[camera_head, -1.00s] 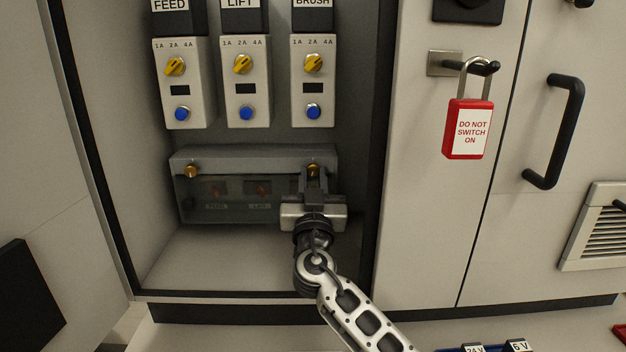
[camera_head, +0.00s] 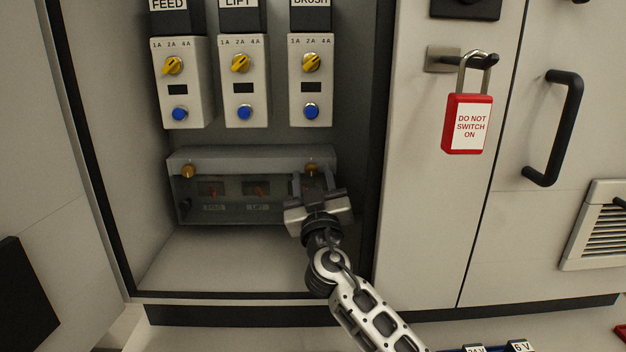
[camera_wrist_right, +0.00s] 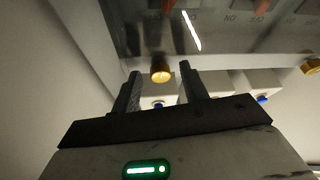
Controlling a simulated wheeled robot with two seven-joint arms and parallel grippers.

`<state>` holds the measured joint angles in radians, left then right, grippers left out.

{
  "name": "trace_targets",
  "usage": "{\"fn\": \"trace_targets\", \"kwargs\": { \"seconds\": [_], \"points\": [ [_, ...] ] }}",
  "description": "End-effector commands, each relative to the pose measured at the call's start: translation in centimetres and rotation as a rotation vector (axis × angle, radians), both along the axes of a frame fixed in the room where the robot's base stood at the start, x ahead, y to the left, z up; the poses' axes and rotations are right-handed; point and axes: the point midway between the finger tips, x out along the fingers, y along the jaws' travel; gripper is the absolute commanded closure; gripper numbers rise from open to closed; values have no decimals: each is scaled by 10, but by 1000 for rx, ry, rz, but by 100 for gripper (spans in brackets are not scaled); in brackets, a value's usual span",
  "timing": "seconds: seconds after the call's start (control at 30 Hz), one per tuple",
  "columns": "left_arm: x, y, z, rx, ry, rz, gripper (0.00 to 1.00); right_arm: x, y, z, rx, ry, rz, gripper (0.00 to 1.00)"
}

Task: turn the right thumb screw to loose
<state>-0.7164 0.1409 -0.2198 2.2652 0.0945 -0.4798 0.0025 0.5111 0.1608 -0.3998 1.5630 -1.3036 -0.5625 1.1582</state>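The right thumb screw (camera_head: 311,168) is a brass knob at the upper right of the clear-fronted cover (camera_head: 250,158) low in the cabinet. My right gripper (camera_head: 312,176) is in front of it, rolled to one side, with its fingers apart. In the right wrist view the right thumb screw (camera_wrist_right: 161,72) appears between the two open fingertips (camera_wrist_right: 160,72), with a gap on each side. Whether the tips reach past its head is unclear. The left thumb screw (camera_head: 188,171) is at the cover's other end. My left gripper is not in view.
Three grey units with yellow knobs and blue buttons (camera_head: 311,110) hang above the cover. The cabinet's right edge (camera_head: 378,150) is close to my right gripper. A red padlock (camera_head: 467,124) hangs on the door at right. The cabinet floor (camera_head: 215,262) is clear.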

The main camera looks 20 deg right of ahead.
Motion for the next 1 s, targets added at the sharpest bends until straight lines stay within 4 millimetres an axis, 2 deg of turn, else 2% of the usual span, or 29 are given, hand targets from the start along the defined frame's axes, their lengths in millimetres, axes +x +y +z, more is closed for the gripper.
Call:
{"fn": "trace_targets", "kwargs": {
  "seconds": [0.17,0.37,0.67,0.8,1.0],
  "points": [
    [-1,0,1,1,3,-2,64,0,0,6,2,-2,0,56],
    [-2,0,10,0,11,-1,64,-3,1,40,4,-4,3,56],
    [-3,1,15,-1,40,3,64,-51,15,97,6,-4,3,56],
    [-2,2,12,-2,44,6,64,-82,24,107,6,-2,4,56],
    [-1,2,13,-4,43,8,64,-116,34,121,4,1,2,56]
  ]
}}
